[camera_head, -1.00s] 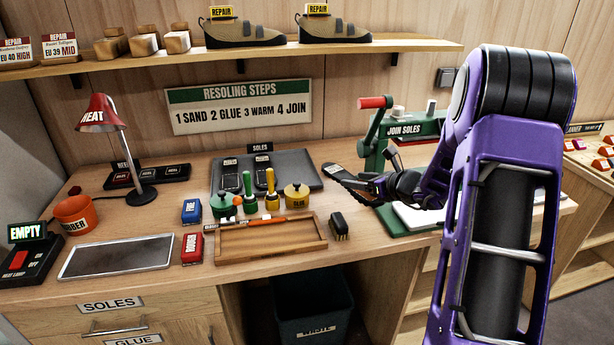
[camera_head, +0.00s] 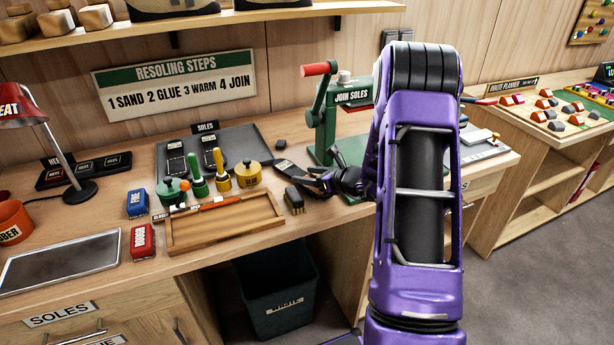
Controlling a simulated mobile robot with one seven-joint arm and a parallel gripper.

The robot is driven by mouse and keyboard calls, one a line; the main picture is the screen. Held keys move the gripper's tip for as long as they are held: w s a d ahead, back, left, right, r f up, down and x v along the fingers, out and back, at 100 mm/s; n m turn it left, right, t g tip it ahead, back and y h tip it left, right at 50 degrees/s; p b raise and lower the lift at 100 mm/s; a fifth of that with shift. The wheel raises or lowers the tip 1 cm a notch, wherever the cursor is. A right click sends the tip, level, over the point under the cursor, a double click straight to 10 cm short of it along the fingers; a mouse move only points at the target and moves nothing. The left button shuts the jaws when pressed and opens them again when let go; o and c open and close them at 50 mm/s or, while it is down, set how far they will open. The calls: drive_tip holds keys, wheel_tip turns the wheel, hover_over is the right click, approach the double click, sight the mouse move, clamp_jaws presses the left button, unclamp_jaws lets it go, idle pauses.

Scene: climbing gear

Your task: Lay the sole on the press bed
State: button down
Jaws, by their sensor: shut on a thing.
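The dark sole (camera_head: 289,167) juts out to the left of my gripper (camera_head: 313,178), which is shut on it. Part of the sole is hidden by the fingers. My gripper holds it over the bench, left of and in front of the green press (camera_head: 325,130) labelled JOIN SOLES. The press has a lever with a red handle. A green base part of the press (camera_head: 325,155) shows beside my gripper. My arm hides the right part of the press, so I cannot tell how much of its bed is free.
A wire brush (camera_head: 294,200) stands close below my gripper. A wooden tray (camera_head: 172,242) and glue pots (camera_head: 248,174) lie to the left, with a dark SOLES mat (camera_head: 236,139) behind. A waste bin (camera_head: 275,290) stands under the bench.

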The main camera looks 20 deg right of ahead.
drive_tip(key=shift+f, duration=0.1)
drive_tip(key=shift+f, duration=0.15)
drive_tip(key=shift+c, duration=0.5)
unclamp_jaws()
